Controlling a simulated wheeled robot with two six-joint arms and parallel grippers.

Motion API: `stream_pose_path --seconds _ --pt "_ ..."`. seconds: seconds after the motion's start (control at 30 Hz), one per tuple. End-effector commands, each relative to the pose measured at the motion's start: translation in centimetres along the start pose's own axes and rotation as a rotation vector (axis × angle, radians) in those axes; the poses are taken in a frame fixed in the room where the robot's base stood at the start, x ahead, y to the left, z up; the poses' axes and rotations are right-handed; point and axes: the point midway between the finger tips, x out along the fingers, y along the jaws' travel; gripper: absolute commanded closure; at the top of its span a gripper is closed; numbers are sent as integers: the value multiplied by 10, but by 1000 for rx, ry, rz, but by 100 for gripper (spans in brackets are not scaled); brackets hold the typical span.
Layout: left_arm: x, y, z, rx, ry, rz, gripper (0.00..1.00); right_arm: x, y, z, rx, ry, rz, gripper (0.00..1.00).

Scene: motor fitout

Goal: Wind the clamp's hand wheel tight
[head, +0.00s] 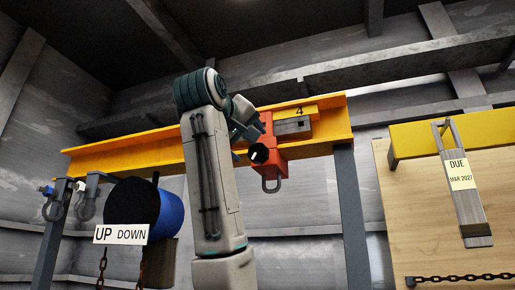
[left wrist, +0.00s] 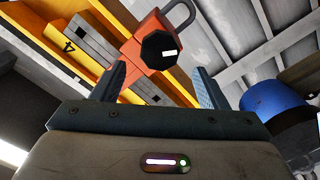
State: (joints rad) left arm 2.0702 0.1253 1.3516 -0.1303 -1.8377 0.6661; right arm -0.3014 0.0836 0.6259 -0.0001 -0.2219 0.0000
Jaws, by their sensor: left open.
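The clamp (head: 269,146) is a red-orange body with a shackle below, hung on the yellow beam (head: 130,152). It also shows in the left wrist view (left wrist: 133,48). Its hand wheel (head: 259,153) is black with a white mark and faces me; in the left wrist view the wheel (left wrist: 160,50) is an octagonal knob. My left gripper (head: 254,131) is raised beside the clamp. In the left wrist view the left gripper (left wrist: 158,80) has its two fingers apart, with the wheel beyond and between them, and nothing held. The right gripper is not in view.
A blue and black hoist drum (head: 168,215) with an UP DOWN label and chains hangs at left. Shackles (head: 57,205) hang farther left. A wooden board (head: 455,225) with a dated tag and chain stands at right. Grey posts support the beam.

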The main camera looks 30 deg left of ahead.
Motion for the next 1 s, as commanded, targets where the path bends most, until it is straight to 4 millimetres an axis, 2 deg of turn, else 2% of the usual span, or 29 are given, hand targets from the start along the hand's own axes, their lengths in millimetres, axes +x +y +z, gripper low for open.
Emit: stream_pose_path --seconds 0.03,0.1,0.33,0.5,0.77,0.87,1.0 --pt "12 2 -3 0 -3 -4 33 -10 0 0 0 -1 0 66" --pt "26 2 -3 1 -2 -4 33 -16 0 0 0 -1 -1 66" --pt "60 2 -2 2 -2 -2 33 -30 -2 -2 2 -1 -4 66" --pt "71 1 -1 1 0 -1 33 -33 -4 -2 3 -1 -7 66" --pt "72 0 0 1 0 0 33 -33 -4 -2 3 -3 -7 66" --pt "72 0 0 1 0 0 48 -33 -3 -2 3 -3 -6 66" --pt "72 0 0 1 0 0 76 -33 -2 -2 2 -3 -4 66"
